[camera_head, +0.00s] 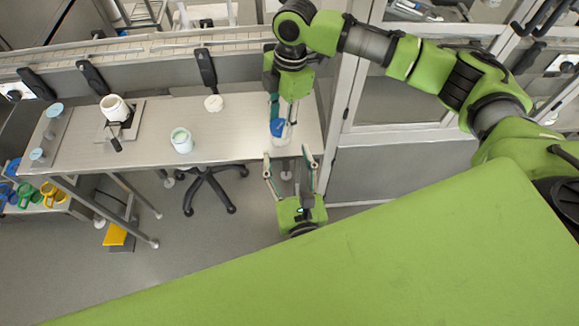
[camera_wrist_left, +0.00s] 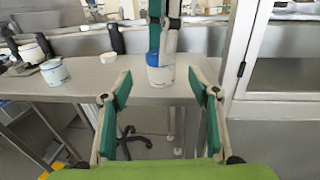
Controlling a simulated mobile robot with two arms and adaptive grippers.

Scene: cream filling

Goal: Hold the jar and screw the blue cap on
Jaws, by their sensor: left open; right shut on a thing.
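My right gripper (camera_head: 280,116) reaches down from above and is shut on the blue cap (camera_head: 277,128). The cap is at the top of a white jar (camera_head: 281,141) near the table's front edge. In the left wrist view the blue cap (camera_wrist_left: 153,57) sits at the mouth of the jar (camera_wrist_left: 161,75), whose body is upright. I cannot tell whether the cap's thread is engaged, or whether the jar rests on the table. My left gripper (camera_head: 290,156) is open and empty, in front of and below the jar; its fingers (camera_wrist_left: 162,82) spread on both sides of the view.
The table (camera_head: 240,125) also bears an open jar with pale green content (camera_head: 181,140) and a white container (camera_head: 115,107) on a stand. A black chair base (camera_head: 208,186) is under the table. A glass-doored cabinet (camera_head: 395,115) stands close on the right.

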